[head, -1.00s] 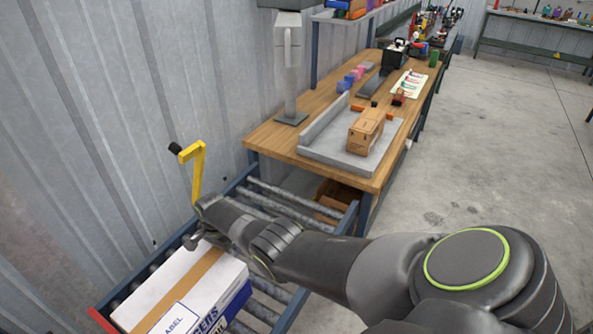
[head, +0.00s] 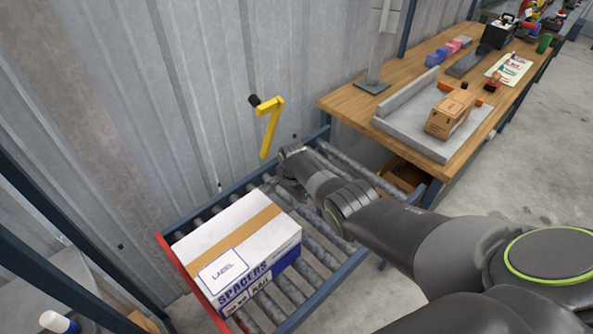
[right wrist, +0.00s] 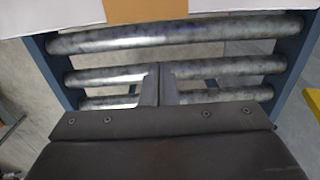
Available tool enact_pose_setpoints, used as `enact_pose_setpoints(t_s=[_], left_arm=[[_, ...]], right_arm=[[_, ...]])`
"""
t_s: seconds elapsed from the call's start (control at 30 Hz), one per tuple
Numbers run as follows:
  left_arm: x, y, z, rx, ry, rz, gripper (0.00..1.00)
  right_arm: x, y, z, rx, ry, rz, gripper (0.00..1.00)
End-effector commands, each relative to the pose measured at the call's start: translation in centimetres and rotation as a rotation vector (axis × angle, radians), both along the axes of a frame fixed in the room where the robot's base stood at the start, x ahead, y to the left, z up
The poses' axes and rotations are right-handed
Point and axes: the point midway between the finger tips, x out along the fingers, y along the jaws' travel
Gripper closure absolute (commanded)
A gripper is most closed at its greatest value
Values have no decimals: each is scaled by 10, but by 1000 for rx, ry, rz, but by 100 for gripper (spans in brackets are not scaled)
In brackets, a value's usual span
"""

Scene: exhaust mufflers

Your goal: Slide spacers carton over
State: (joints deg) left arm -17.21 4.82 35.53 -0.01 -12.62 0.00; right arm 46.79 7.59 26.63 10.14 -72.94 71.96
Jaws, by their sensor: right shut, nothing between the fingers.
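The spacers carton (head: 238,243) is white and blue with a brown tape strip, a LABEL sticker and the word SPACERS. It sits on the roller conveyor (head: 341,274), close to the red end bar (head: 187,275). My right gripper (head: 287,187) is low over the rollers beside the carton's far right end; its fingertips are partly hidden in the head view. In the right wrist view the two fingers (right wrist: 158,85) are together and empty, above the rollers. The carton's edge with its tape (right wrist: 145,10) shows at the top there, apart from the fingers. My left gripper is not in view.
A yellow crank handle (head: 271,128) stands up at the conveyor's wall side. A wooden workbench (head: 353,103) beyond holds a grey tray (head: 390,126) with a small brown carton (head: 450,115). A corrugated metal wall (head: 215,80) runs along the left.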

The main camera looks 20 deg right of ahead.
Motion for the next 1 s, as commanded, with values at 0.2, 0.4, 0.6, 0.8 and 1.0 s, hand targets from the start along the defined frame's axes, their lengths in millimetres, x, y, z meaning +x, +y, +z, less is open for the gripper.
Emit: enact_pose_setpoints(t_s=[0.2, 0.4, 0.6, 0.8, 1.0], left_arm=[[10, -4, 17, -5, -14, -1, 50], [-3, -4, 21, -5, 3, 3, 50], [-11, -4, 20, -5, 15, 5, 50], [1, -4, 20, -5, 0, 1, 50], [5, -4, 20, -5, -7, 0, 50]], right_arm=[[2, 4, 38, 4, -7, 4, 100], [2, 4, 66, 3, -6, 4, 100], [1, 4, 86, 3, -5, 3, 100], [1, 4, 94, 4, -4, 3, 100], [0, 4, 94, 3, -3, 5, 100]])
